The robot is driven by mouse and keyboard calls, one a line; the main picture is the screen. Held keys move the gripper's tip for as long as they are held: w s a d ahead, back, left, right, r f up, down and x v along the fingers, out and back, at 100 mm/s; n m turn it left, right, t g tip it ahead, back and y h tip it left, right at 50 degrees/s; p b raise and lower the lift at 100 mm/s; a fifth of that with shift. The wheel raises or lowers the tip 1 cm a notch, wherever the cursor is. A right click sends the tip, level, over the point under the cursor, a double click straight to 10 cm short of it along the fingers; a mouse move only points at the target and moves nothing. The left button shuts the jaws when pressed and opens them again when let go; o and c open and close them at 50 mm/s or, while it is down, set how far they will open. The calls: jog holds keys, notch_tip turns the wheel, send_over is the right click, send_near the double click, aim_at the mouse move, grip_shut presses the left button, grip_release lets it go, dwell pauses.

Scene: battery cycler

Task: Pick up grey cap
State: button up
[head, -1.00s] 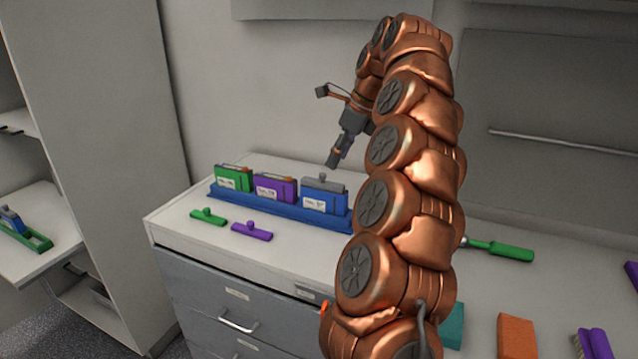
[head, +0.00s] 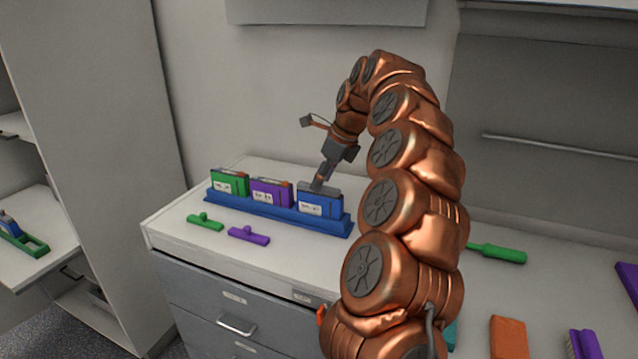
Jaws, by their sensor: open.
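The grey cap (head: 331,192) lies along the top of the blue battery block (head: 318,204), the rightmost of three in a blue rack (head: 280,213). My gripper (head: 318,184) points down at the cap, its open fingertips at the cap's knob. The fingertips hide the knob. I cannot tell whether they touch it.
A green block (head: 230,183) and a purple block (head: 270,193) stand left of the blue one in the rack. A green cap (head: 205,222) and a purple cap (head: 248,236) lie on the countertop in front. A green-handled tool (head: 497,252) lies to the right.

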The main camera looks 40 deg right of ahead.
jog(key=shift+w+a+f, duration=0.1)
jog(key=shift+a+f, duration=0.05)
jog(key=shift+f, duration=0.4)
jog(key=shift+c, duration=0.3)
jog(key=c, duration=0.9)
jog(key=shift+r, duration=0.1)
